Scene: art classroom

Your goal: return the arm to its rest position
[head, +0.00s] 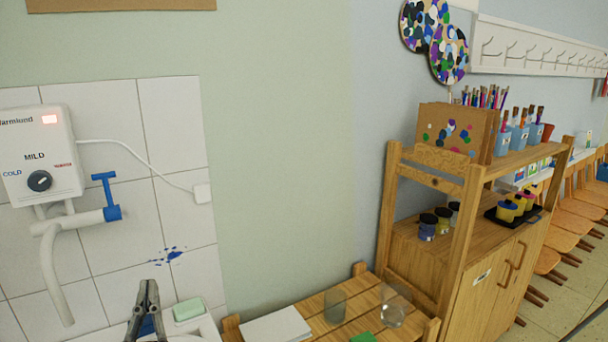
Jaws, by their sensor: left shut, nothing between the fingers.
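My left gripper (148,298) shows at the bottom left of the head view, dark grey with its fingers pointing up. It is shut and empty. It is in front of the white sink edge (207,328), beside a pale green soap bar (188,309) to its right; whether it touches anything I cannot tell. Most of the left arm is below the frame. My right gripper is not in view.
A water heater (40,155) with a blue-handled tap (107,200) hangs on the tiled wall. A slatted wooden table (310,313) holds glass jars (335,306) and white paper (277,327). A wooden shelf cabinet (490,290) stands right. Chairs line the far right.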

